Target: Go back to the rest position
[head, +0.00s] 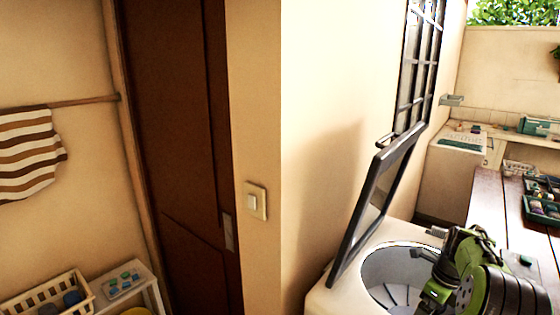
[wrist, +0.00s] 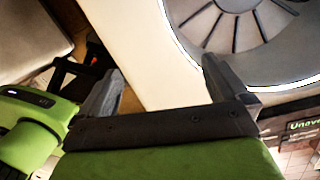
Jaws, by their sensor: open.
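My gripper (wrist: 163,82) shows in the wrist view with its two dark fingers wide apart and nothing between them. It is over the edge of a white top-loading washing machine, whose round drum (wrist: 235,20) opens at the top right of that view. In the head view, my green and black arm (head: 480,270) is at the lower right, partly in front of the washer (head: 330,297). The washer's dark-framed lid (head: 376,200) stands tilted open, and the drum looks empty where it shows. The fingertips are hard to make out in the head view.
A wooden table (head: 487,205) with a green tray (head: 541,208) of small items stands at the right. A wall corner with a light switch (head: 256,200) and a brown door (head: 180,130) lie left of the washer. A basket (head: 45,298) and white shelf (head: 140,272) are at lower left.

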